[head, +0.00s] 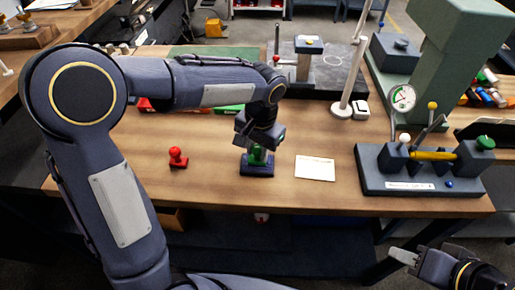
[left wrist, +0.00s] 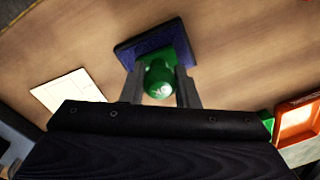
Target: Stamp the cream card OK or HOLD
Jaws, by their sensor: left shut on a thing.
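My left gripper (head: 258,147) is shut on the green stamp (head: 257,156), which stands upright at the dark blue ink pad (head: 257,171). Whether the stamp's base touches the pad is hidden. In the left wrist view the green knob (left wrist: 160,80), with a white OK mark, sits between the two fingers, and the pad (left wrist: 180,42) lies behind it. The cream card (head: 315,168) lies flat to the right of the pad; it also shows in the left wrist view (left wrist: 72,92). A red stamp (head: 177,158) stands to the left. My right gripper (head: 430,262) is low at the right, away from the table; its opening is unclear.
A dial-gauge fixture (head: 420,183) with levers stands right of the card. A lamp base (head: 343,109) and a dark surface plate (head: 325,75) are behind. Red and green trays (head: 228,108) lie partly behind my left arm. Bare wood surrounds the card.

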